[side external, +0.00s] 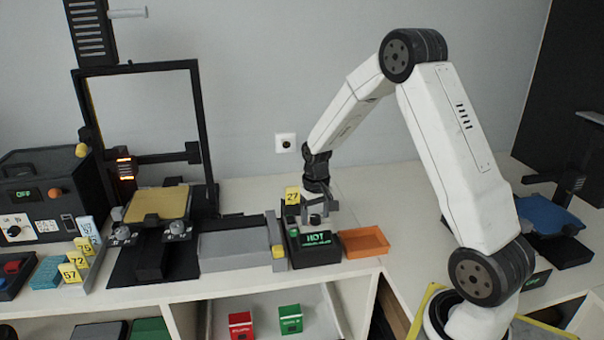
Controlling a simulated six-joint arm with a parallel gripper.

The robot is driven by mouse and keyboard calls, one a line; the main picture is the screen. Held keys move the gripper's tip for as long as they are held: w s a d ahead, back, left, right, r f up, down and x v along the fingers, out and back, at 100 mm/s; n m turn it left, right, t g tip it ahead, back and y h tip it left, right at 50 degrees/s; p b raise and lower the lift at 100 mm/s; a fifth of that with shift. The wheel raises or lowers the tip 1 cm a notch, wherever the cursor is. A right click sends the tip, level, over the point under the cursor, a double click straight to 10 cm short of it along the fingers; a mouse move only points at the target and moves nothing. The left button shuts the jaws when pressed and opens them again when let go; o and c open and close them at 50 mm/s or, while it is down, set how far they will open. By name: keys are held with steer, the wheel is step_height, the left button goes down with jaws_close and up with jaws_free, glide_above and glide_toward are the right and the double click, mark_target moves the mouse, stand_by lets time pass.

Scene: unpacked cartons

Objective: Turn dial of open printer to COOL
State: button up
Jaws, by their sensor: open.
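The open-frame printer (205,130) stands at the left with a gold bed (158,203). To its right, a small black control box (317,256) has a green lit display (317,239) that appears to read HOT. A grey dial (315,219) sits on top of this box. My gripper (316,211) points down over the box, its jaws open and close around the dial. Whether the fingers touch the dial is not clear, and its pointer and markings are too small to read.
A yellow tag 27 (292,196) stands close left of my gripper. An orange tray (364,242) is right of the box, and a grey block (235,246) is left. A black unit (45,200) showing OFF stands far left. A blue-bedded machine (550,214) is at right.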

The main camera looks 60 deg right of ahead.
mark_target(315, 216)
steer(key=shift+r, duration=3.85)
steer(key=s+a+f+n+t, duration=0.1)
steer(key=s+a+n, duration=0.2)
steer(key=a, duration=0.6)
steer(key=s+a+f+n+t, duration=0.1)
steer(key=s+a+f+n, duration=0.1)
steer(key=s+a, duration=0.6)
steer(key=shift+s+a+n+t, duration=0.3)
steer(key=shift+a+n, duration=0.1)
steer(key=shift+a, duration=0.35)
steer(key=shift+w, duration=0.1)
